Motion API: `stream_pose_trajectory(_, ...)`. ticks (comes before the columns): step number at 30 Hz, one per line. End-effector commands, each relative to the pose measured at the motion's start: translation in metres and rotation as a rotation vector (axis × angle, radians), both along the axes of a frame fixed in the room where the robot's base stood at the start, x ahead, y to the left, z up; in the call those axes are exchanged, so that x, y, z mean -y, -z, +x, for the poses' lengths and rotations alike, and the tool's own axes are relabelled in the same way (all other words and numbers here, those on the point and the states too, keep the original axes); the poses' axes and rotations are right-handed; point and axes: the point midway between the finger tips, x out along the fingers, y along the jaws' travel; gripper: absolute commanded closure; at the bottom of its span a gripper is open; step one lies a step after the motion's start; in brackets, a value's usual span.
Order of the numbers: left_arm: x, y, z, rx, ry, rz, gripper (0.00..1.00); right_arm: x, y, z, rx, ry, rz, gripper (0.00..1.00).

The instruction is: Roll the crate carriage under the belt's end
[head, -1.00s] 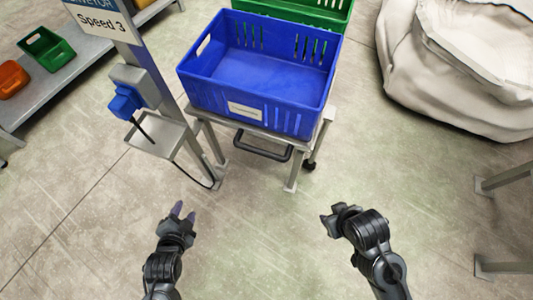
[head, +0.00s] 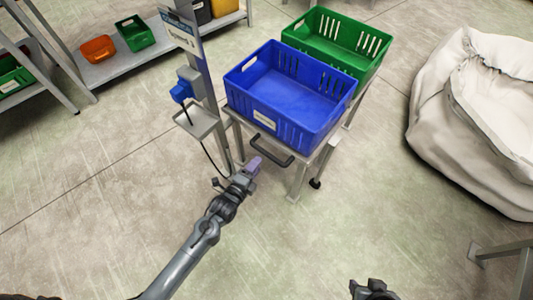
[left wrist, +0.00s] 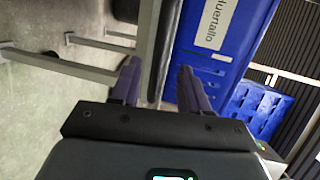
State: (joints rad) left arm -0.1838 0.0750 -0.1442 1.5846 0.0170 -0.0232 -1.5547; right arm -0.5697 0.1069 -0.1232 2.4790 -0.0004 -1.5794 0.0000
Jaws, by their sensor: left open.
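The crate carriage (head: 299,180) is a grey metal frame with a dark wheel showing at its foot. It bears a blue crate (head: 290,95) in front and a green crate (head: 335,38) behind. A dark handle bar (head: 271,151) sticks out from its near side. My left gripper (head: 252,168) is open at the handle's left end. In the left wrist view, the bar (left wrist: 164,45) runs between the two fingers (left wrist: 160,88), beside the labelled blue crate (left wrist: 222,38). Whether a finger touches it, I cannot tell. My right gripper (head: 371,288) is low at the bottom edge, apart from everything. No belt is clearly visible.
A post with a sign (head: 182,33), a blue switch box (head: 181,92) and a small tray (head: 197,122) stands just left of the carriage. A large white sack (head: 478,110) stands at the right. A shelf with bins (head: 97,50) is at the back left. The near floor is clear.

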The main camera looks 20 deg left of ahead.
Motion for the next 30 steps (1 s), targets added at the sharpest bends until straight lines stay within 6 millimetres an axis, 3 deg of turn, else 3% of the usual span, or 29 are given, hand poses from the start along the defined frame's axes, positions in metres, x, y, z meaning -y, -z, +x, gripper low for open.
stream_pose_trajectory(6, 0.004, 0.011, 0.037, 0.003, -0.002, 0.0, 0.55, 0.004, 0.029, -0.007, -0.018, -0.004, -0.013, 0.57)
stream_pose_trajectory(13, 0.008, 0.016, 0.065, 0.001, -0.001, -0.001, 0.55, 0.006, 0.043, -0.005, -0.014, -0.008, -0.019, 0.57)
stream_pose_trajectory(28, 0.009, 0.016, 0.077, -0.001, -0.001, 0.001, 0.55, 0.004, 0.046, -0.004, -0.01, -0.004, -0.013, 0.57)
stream_pose_trajectory(30, 0.009, 0.016, 0.077, -0.001, -0.001, 0.001, 0.64, 0.003, 0.045, -0.004, -0.01, -0.003, -0.01, 0.57)
